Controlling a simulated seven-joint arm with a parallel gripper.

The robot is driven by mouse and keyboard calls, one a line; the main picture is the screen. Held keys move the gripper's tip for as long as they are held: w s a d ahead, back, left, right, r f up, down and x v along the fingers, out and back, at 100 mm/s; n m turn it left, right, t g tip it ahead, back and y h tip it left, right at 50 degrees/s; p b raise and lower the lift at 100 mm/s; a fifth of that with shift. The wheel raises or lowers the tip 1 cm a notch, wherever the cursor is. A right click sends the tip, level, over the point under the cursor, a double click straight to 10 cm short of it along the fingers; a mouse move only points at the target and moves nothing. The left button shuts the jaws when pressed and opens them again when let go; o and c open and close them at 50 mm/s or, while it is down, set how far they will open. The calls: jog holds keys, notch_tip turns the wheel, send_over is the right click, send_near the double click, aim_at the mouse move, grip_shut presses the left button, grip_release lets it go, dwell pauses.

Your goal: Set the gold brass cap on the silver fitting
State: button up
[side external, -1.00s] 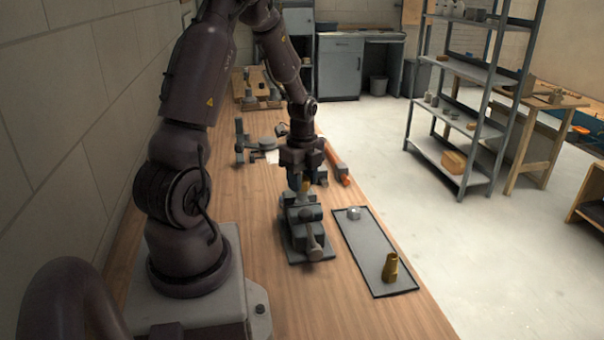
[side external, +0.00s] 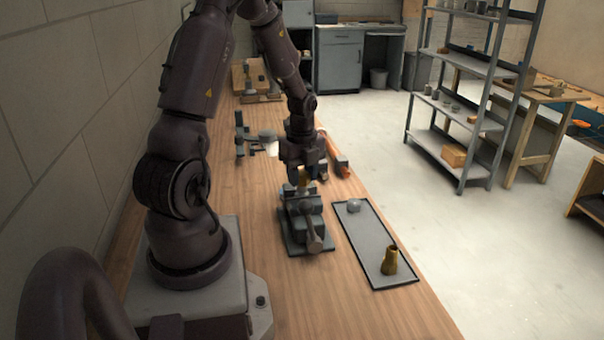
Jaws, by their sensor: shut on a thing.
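My gripper (side external: 303,174) points down over the grey vise (side external: 303,207) on the bench. It is shut on a small gold piece, the brass cap (side external: 304,179), which shows just below the fingers. The cap is right above the vise jaws. A silver fitting is not clearly seen in the vise; the gripper and cap hide that spot, and I cannot tell whether the cap touches anything. A small silver piece (side external: 353,206) lies at the far end of the tray. A taller gold brass piece (side external: 390,261) stands upright at the tray's near end.
The dark-rimmed grey tray (side external: 372,240) lies right of the vise. An orange pipe (side external: 333,154) lies behind it near the bench's right edge. Grey hardware (side external: 243,136) stands at the back left. The wooden bench (side external: 345,305) is clear in front of the vise.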

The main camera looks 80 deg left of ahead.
aim_at(302, 173)
jog(key=m, duration=0.3)
jog(key=shift+f, duration=0.1)
jog(key=o, duration=1.6)
jog(key=shift+r, duration=2.55)
